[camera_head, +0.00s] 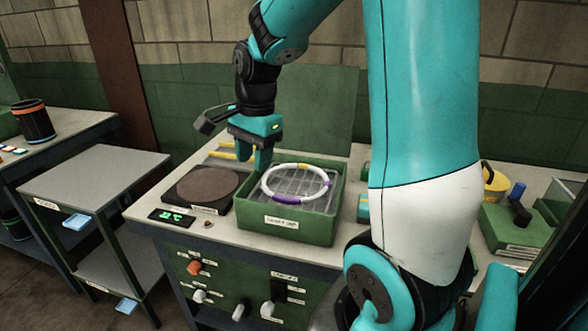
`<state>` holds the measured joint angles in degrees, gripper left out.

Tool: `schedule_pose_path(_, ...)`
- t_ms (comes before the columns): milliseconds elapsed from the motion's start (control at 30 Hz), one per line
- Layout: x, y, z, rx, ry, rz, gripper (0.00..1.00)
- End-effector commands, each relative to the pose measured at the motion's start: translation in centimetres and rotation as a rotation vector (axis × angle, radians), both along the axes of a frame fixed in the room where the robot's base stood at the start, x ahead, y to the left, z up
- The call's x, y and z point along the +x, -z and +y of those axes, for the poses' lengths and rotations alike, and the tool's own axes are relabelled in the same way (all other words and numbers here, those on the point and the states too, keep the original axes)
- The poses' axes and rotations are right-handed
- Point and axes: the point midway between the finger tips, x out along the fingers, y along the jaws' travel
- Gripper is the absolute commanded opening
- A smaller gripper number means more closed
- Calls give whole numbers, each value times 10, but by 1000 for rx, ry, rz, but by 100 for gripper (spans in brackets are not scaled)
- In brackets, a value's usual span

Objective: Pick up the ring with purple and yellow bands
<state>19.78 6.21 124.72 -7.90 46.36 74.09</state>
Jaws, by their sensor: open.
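The ring (267,182) is white with purple and yellow bands. It rests on or above the wire rack inside a green box (292,223) with a label on its front.
A round dark plate (207,187) lies left of the box, with a green-lit display (171,215) in front. A grey two-tier cart (95,183) stands at left. A green case (518,228) with a yellow roll (495,180) lies at right. My arm blocks the middle right.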

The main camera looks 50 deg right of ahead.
Motion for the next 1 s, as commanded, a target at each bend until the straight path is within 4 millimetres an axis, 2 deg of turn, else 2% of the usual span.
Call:
schedule_pose_path(33, 2, -8, -35, -7, 215, 30, 42)
schedule_pose_path(100, 0, -9, -71, -18, 470, 61, 42)
schedule_pose_path(200, -6, -8, -108, -30, 728, 87, 42)
schedule_pose_path(300, -10, -4, -126, -36, 862, 100, 42)
schedule_pose_path(467, -12, 19, -131, -37, 904, 109, 42)
schedule_pose_path(800, -13, 94, -130, -37, 899, 109, 42)
schedule_pose_path(1000, -12, 115, -130, -38, 899, 102, 42)
